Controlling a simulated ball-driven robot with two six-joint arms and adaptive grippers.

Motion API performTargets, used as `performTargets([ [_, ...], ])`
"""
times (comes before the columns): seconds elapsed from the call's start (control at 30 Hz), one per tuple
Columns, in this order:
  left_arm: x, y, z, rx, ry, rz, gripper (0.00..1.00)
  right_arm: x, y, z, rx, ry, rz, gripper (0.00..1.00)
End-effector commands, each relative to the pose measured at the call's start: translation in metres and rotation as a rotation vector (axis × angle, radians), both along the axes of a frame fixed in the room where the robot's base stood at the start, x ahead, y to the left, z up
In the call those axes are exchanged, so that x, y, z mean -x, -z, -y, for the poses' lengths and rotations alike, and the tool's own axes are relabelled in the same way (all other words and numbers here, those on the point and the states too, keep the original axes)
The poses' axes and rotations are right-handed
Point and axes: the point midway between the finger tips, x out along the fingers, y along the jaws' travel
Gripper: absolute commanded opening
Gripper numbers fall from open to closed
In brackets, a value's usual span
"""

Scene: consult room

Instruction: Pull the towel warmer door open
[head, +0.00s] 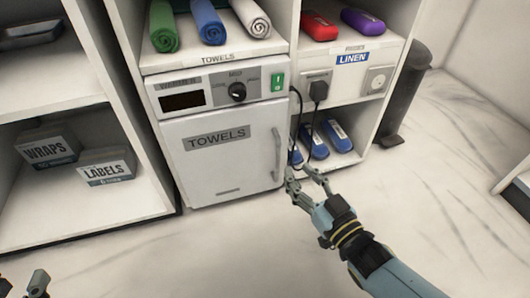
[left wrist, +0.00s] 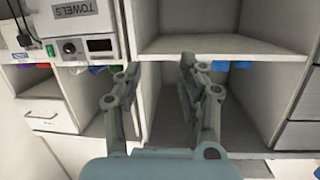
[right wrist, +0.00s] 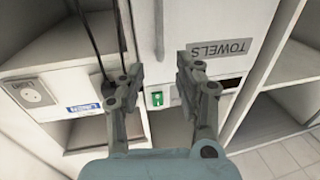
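The towel warmer (head: 221,130) is a white cabinet with its door (head: 225,165) shut and marked TOWELS. Its upright bar handle (head: 277,155) is on the door's right side. In the right wrist view the handle (right wrist: 159,28) shows between my fingers, beyond the tips. My right gripper (head: 301,172) is open and empty, just right of the handle's lower end. I see no contact with the handle. My left gripper (head: 25,284) shows only in part at the lower left corner of the head view. In the left wrist view it (left wrist: 158,78) is open and empty.
A dark control knob (head: 237,91) and a green switch (head: 277,82) sit above the door. Black cords (head: 300,130) hang right of the warmer, close to my right gripper. Blue packs (head: 313,145) lie on the shelf behind. The floor (head: 235,245) before the door is clear.

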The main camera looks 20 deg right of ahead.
Motion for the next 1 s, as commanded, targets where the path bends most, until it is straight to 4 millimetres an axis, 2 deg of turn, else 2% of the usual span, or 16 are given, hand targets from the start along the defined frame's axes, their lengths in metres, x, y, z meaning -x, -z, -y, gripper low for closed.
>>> performTargets([
  [0.2,-0.027,-0.042,0.004,0.0,0.021,0.188,0.4,-0.02,0.002,-0.005,-0.001,0.001,-0.002,0.34],
  [0.5,-0.051,-0.109,0.012,-0.002,0.056,0.474,0.4,-0.049,0.003,-0.011,-0.001,0.002,-0.003,0.34],
  [0.8,-0.054,-0.178,0.02,-0.002,0.095,0.775,0.4,-0.077,0.003,-0.018,0.0,0.001,-0.004,0.34],
  [1.0,-0.048,-0.208,0.024,-0.003,0.114,0.917,0.4,-0.09,0.002,-0.021,0.0,0.002,-0.003,0.34],
])
